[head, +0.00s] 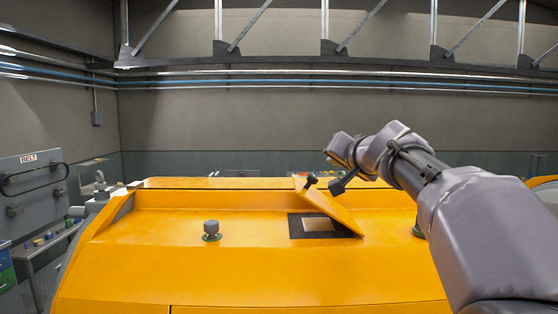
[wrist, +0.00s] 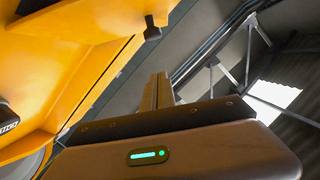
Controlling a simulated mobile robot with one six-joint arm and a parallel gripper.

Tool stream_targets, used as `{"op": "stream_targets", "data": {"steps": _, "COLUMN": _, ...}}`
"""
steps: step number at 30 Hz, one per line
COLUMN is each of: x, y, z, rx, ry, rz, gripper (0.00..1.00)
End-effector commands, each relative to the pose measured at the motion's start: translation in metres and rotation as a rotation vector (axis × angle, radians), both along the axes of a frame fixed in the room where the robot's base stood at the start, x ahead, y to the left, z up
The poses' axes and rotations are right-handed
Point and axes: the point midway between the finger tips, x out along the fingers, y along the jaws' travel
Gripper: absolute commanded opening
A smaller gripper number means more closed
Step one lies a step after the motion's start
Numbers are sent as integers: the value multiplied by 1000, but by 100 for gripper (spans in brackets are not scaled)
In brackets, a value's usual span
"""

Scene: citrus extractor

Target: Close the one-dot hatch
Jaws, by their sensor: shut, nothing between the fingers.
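The hatch lid (head: 332,210) is a yellow panel standing open and tilted on the yellow machine's sloped top. Beneath it is a dark-framed square opening (head: 318,225). A small black knob (head: 310,181) sits near the lid's upper edge. A black knob on a yellow edge also shows in the wrist view (wrist: 152,31). No dot marking can be made out. My gripper (wrist: 158,90) is shut and empty, its fingers pointing up in the wrist view, to the right of and apart from the yellow panel. In the head view my wrist is above and right of the lid; the fingertips are unclear.
The yellow machine (head: 170,260) fills the front, with a dark round knob (head: 211,230) left of the opening. A grey panel marked BELT (head: 30,180) and a control desk stand at the far left. Open air lies above the machine, before a grey wall.

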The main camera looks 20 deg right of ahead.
Motion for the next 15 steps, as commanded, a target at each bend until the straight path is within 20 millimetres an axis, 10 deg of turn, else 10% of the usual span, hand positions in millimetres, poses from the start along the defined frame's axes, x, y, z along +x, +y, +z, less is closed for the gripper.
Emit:
{"op": "stream_targets", "data": {"steps": 6, "x": 46, "y": -5, "z": -7, "rx": 0, "ry": 2, "rz": 0, "gripper": 0}}
{"op": "stream_targets", "data": {"steps": 15, "x": 48, "y": 17, "z": -42, "rx": -1, "ry": 0, "rz": 2, "gripper": 0}}
